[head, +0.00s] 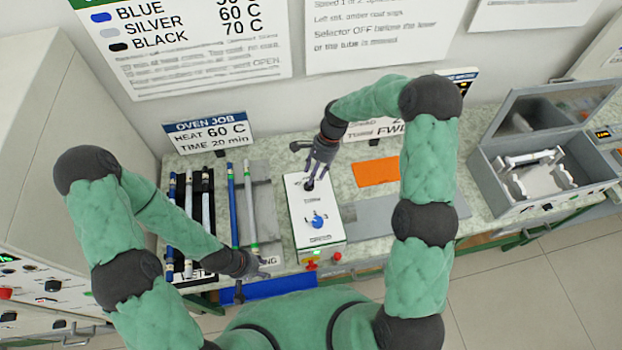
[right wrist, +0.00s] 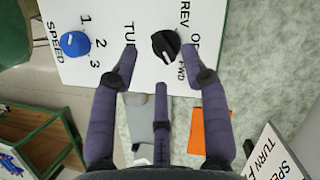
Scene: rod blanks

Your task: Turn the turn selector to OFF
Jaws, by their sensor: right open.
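The turn selector is a black knob (right wrist: 166,45) on the white panel of a control box (head: 304,210). Labels REV, OFF and FWD are beside it in the right wrist view. A pale mark on the knob seems to face the FWD side. My right gripper (right wrist: 160,62) is open, its fingers spread around the near side of the knob, apart from it as far as I can tell. In the head view the right gripper (head: 312,176) is over the box's far end and partly hides the knob. My left gripper (head: 252,284) is open and empty near the bench's front edge.
A blue speed knob (head: 317,222) is on the same box. An orange sheet (head: 376,171) and a grey open-lidded case (head: 540,180) are at right. Signs stand behind.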

